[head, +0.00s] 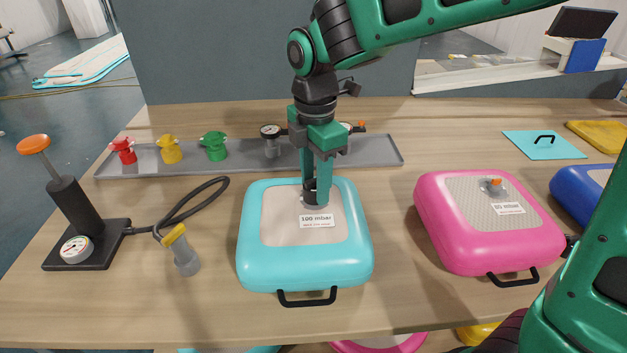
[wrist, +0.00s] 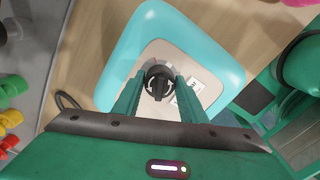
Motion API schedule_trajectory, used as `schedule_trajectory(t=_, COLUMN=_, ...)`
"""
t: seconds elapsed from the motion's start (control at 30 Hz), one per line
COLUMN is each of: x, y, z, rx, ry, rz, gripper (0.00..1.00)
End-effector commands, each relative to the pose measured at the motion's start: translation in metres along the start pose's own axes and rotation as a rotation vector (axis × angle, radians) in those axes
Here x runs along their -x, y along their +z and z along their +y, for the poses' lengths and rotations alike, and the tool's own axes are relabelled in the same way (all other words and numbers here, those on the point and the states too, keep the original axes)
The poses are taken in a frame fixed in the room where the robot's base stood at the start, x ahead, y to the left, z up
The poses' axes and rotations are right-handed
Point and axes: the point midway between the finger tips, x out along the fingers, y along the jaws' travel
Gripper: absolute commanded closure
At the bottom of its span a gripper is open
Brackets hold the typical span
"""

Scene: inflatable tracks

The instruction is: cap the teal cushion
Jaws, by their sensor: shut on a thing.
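The teal cushion (head: 255,268) lies on the table in the middle of the head view, with a grey top panel and a label (head: 316,221) reading "100 mbar". It also fills the middle of the wrist view (wrist: 212,52). My gripper (head: 317,192) points straight down over the panel's centre. It is shut on a black cap (wrist: 157,82), which shows between the fingers in the wrist view. The cap is at the cushion's valve (head: 313,205), partly hidden by the fingers. I cannot tell whether it is seated on the valve.
A pump (head: 80,220) with a hose and yellow-levered nozzle (head: 183,250) stands left. A pink cushion (head: 440,235) lies right.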

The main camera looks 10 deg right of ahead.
Motion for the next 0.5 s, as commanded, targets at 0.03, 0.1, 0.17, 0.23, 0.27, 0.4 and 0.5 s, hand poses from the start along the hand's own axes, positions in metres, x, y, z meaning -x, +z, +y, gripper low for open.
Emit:
schedule_trajectory(t=0.03, x=0.0000, y=0.0000, z=0.0000, rx=0.007, ry=0.000, rz=0.000, gripper=0.83)
schedule_trajectory(t=0.1, x=0.0000, y=0.0000, z=0.0001, rx=0.043, ry=0.000, rz=0.000, gripper=0.83)
schedule_trajectory(t=0.17, x=0.0000, y=0.0000, z=0.0002, rx=0.100, ry=0.000, rz=0.000, gripper=0.83)
schedule_trajectory(t=0.23, x=0.0000, y=-0.0001, z=0.0004, rx=0.180, ry=0.000, rz=0.000, gripper=0.83)
schedule_trajectory(t=0.27, x=0.0000, y=-0.0001, z=0.0005, rx=0.215, ry=0.000, rz=0.000, gripper=0.83)
schedule_trajectory(t=0.4, x=0.0000, y=-0.0002, z=0.0008, rx=0.363, ry=0.000, rz=0.000, gripper=0.83)
schedule_trajectory(t=0.5, x=0.0000, y=-0.0002, z=0.0009, rx=0.429, ry=0.000, rz=0.000, gripper=0.83)
